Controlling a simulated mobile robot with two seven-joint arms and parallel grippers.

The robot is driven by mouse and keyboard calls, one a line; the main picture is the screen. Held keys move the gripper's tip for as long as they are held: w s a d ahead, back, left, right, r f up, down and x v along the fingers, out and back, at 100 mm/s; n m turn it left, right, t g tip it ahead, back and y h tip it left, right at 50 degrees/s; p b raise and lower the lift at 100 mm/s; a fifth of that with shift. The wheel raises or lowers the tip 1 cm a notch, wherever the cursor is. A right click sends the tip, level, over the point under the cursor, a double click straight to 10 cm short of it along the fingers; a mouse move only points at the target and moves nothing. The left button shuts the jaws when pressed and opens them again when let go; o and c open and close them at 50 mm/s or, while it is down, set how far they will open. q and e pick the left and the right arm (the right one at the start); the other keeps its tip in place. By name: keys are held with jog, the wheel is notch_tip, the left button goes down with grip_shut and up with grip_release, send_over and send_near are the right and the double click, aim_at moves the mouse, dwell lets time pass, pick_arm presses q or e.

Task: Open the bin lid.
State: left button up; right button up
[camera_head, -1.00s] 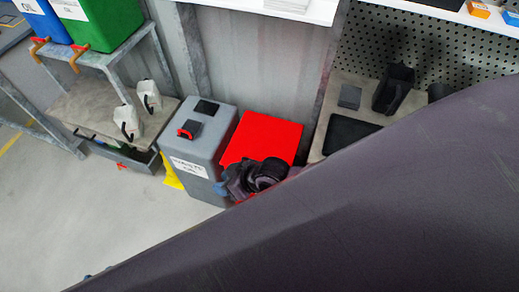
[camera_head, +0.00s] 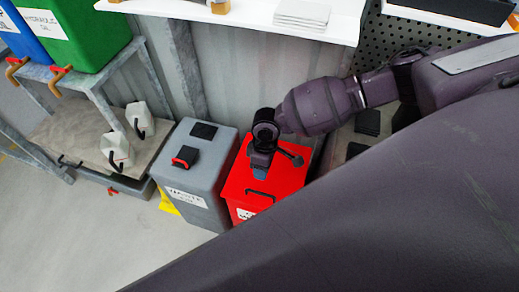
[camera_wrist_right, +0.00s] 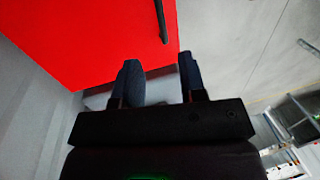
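A red bin (camera_head: 238,186) with a white label stands beside a grey bin (camera_head: 212,178). The red bin's lid looks closed, and its black handle (camera_head: 260,194) lies near the front edge. My right gripper (camera_head: 260,173) is over the red lid, just behind the handle in the head view. In the right wrist view its two blue fingers (camera_wrist_right: 159,72) are apart with nothing between them. The black handle (camera_wrist_right: 162,20) shows ahead of them, apart from the fingertips. The grey bin's lid has a red-and-black handle (camera_head: 185,157) and also looks closed. My left gripper is not in view.
A low bench (camera_head: 90,140) with two white jugs (camera_head: 117,148) stands at left, below green (camera_head: 80,35) and blue containers. A white shelf (camera_head: 250,17) runs above the bins. My own dark arm part hides the lower right. Floor is clear at lower left.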

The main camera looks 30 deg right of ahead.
jog(key=b, duration=0.2)
send_over(260, 189)
jog(key=s+a, duration=0.1)
jog(key=s, duration=0.1)
jog(key=f, duration=1)
jog(key=shift+s+a+f, duration=0.15)
jog(key=shift+a, duration=0.05)
grip_shut()
